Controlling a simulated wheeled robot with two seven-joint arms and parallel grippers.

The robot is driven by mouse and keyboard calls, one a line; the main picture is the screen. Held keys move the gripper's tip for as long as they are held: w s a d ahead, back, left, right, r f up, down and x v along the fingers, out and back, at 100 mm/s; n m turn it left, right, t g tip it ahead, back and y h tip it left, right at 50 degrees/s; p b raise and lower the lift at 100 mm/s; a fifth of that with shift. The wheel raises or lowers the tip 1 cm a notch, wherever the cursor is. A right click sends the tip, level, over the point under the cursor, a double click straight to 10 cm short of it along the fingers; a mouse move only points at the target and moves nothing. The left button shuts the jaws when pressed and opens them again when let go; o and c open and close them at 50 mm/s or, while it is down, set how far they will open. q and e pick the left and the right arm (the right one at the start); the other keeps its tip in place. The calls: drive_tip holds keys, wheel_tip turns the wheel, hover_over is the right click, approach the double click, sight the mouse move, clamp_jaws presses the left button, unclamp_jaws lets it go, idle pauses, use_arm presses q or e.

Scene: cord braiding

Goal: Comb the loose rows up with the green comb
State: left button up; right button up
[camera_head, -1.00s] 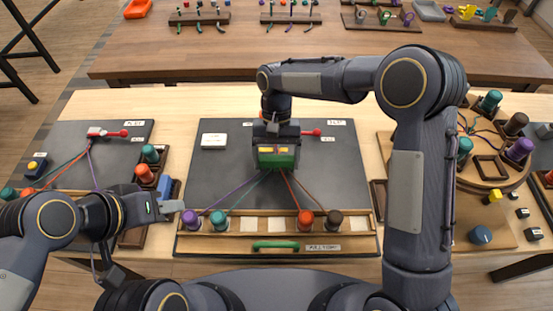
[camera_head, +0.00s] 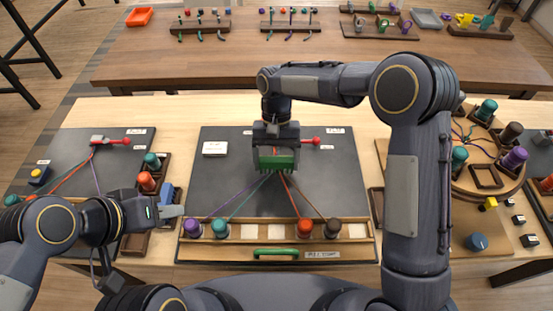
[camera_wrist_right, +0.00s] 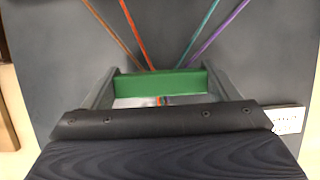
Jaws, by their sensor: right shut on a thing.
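My right gripper (camera_head: 276,160) is shut on the green comb (camera_wrist_right: 165,83), which sits crosswise between its fingers over the dark middle board (camera_head: 230,170). Purple (camera_wrist_right: 222,28), teal (camera_wrist_right: 200,35), red (camera_wrist_right: 136,35) and brown (camera_wrist_right: 110,30) cords converge under the comb. A short bit of cords (camera_wrist_right: 163,101) shows just behind it; the braided rows are mostly hidden. The cords run to bobbins on the wooden front rail: purple (camera_head: 192,228), teal (camera_head: 220,228), red (camera_head: 304,228) and brown (camera_head: 332,228). My left gripper (camera_head: 175,211) is beside the rail's left end; its opening is unclear.
A red-knobbed pin (camera_head: 312,141) and a white card (camera_head: 215,148) lie on the middle board. A green handle (camera_head: 275,252) is on the rail's front. A second corded board (camera_head: 62,150) is left; a round wooden braiding stand (camera_head: 475,185) is right.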

drive_tip(key=r+p, duration=0.1)
drive_tip(key=r, duration=0.1)
drive_tip(key=r+p, duration=0.2)
drive_tip(key=r, duration=0.1)
drive_tip(key=r+p, duration=0.2)
drive_tip(key=shift+s+r, duration=0.35)
drive_tip(key=shift+s, duration=0.05)
drive_tip(key=d+f, duration=0.2)
drive_tip(key=d, duration=0.4)
drive_tip(key=w+d+f, duration=0.1)
drive_tip(key=d+f, duration=0.1)
drive_tip(key=d, duration=0.5)
drive_tip(key=d+f, duration=0.3)
drive_tip(key=d, duration=0.4)
drive_tip(key=shift+w+d+f, duration=0.1)
drive_tip(key=shift+w+d, duration=0.05)
